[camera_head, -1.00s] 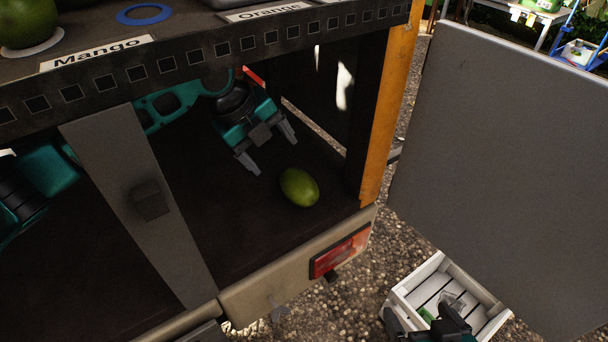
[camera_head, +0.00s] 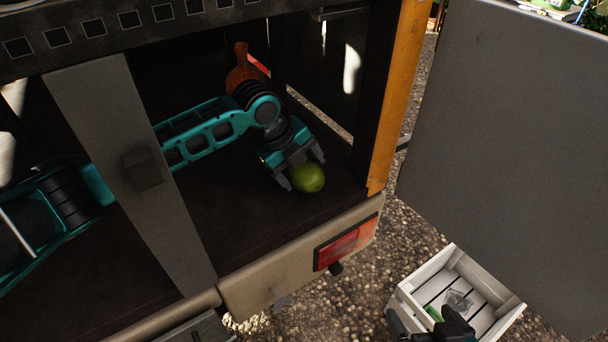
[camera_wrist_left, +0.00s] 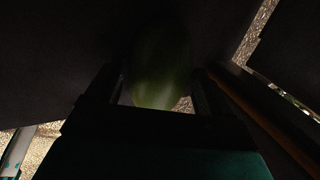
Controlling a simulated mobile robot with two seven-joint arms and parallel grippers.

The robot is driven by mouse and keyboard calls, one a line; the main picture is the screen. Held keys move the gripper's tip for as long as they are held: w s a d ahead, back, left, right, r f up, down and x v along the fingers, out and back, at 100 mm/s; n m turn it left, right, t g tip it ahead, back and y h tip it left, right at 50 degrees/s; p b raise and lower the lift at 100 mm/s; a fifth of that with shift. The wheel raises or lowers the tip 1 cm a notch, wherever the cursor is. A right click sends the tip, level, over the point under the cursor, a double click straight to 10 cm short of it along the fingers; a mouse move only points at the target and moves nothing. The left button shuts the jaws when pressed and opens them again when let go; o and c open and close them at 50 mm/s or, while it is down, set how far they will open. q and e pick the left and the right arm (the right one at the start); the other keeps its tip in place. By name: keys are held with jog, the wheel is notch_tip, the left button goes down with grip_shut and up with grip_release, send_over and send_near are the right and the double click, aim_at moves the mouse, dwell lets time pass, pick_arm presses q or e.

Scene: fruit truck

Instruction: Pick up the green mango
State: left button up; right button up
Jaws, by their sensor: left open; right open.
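The green mango (camera_head: 309,178) lies on the dark floor of the truck's cargo bay, near the rear edge. My left gripper (camera_head: 307,176) is open, with its fingers on either side of the mango. In the left wrist view the mango (camera_wrist_left: 161,65) sits dark between the two open fingers (camera_wrist_left: 155,90); the picture is too dim to tell whether they touch it. My right gripper (camera_head: 432,325) shows only in part at the bottom edge of the head view, over the white crate's near side.
A white slatted crate (camera_head: 408,292) stands on the gravel at the lower right, with small items in it. A grey door panel (camera_head: 490,130) fills the right. An orange post (camera_head: 398,95) and a grey upright (camera_head: 130,170) flank the bay opening.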

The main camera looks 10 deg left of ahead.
pick_arm(q)
jog(key=shift+r, duration=0.1)
jog(key=c, duration=0.6)
